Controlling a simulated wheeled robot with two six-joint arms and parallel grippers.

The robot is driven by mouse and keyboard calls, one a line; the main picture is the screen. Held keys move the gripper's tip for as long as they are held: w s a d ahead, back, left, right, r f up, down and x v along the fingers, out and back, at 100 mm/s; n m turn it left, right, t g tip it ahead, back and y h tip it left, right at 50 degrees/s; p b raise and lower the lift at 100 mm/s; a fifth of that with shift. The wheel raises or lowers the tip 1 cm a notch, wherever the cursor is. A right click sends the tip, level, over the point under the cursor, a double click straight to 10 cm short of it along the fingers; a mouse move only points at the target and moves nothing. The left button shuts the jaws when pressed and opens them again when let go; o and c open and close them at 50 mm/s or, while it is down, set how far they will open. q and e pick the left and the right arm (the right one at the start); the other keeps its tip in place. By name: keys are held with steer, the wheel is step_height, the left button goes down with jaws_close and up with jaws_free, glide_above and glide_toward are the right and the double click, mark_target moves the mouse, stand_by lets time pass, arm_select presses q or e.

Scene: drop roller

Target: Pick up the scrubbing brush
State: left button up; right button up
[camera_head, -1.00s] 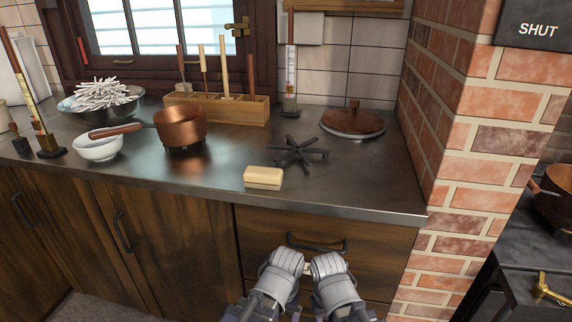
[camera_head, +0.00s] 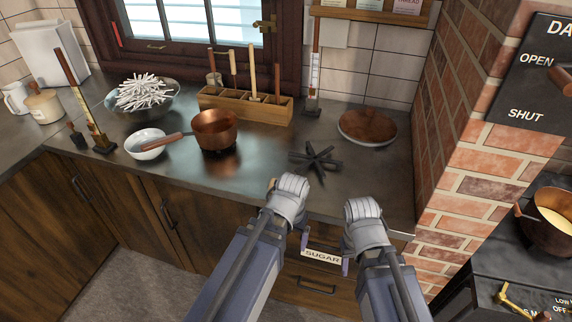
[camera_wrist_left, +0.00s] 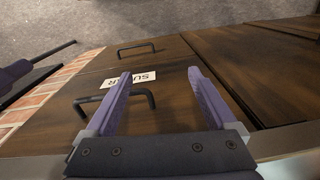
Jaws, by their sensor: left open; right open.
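No item here is plainly marked as the scrubbing brush. A pale tan block (camera_head: 271,183), possibly the brush, lies near the counter's front edge; my left wrist hides most of it. Several upright handles stand in a wooden holder (camera_head: 245,105) at the back; whether one is a brush I cannot tell. My left gripper (camera_head: 303,242) points down in front of the drawers, below the counter top. In the left wrist view its fingers (camera_wrist_left: 160,75) are apart and empty. My right gripper (camera_head: 346,266) is beside it, open, mostly hidden by its wrist.
The counter (camera_head: 250,165) holds a copper pan (camera_head: 214,130), a white bowl (camera_head: 147,144), a black trivet (camera_head: 317,158) and a round lid (camera_head: 367,127). A brick pillar (camera_head: 450,140) bounds the right. The SUGAR drawer label (camera_head: 322,256) is close to the grippers.

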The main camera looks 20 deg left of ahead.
arm_select(q)
step_height(320, 180, up, 11)
steer(key=w+a+n+p, duration=0.2)
steer(key=p, duration=0.6)
step_height(320, 180, up, 7)
steer(key=n+h+p, duration=0.4)
steer(key=n+p, duration=0.2)
steer(key=n, duration=0.7)
glide_above(275, 187)
steer(key=shift+f, duration=0.2)
arm_select(e)
step_height(275, 187, up, 16)
steer(key=r, duration=0.1)
arm_select(q)
steer(key=n, duration=0.1)
steer(key=w+n, duration=0.1)
steer(key=n, duration=0.2)
steer(key=shift+w+a+r+h, duration=0.2)
steer(key=shift+a+r+h, duration=0.1)
steer(key=b+x, duration=0.7)
steer(key=x, duration=0.1)
steer(key=shift+w, duration=0.1)
steer(key=shift+r, duration=0.1)
arm_select(e)
step_height(275, 187, down, 8)
arm_select(q)
steer(key=shift+f+b, duration=0.3)
steer(key=shift+b, duration=0.1)
arm_select(e)
steer(key=shift+f, duration=0.15)
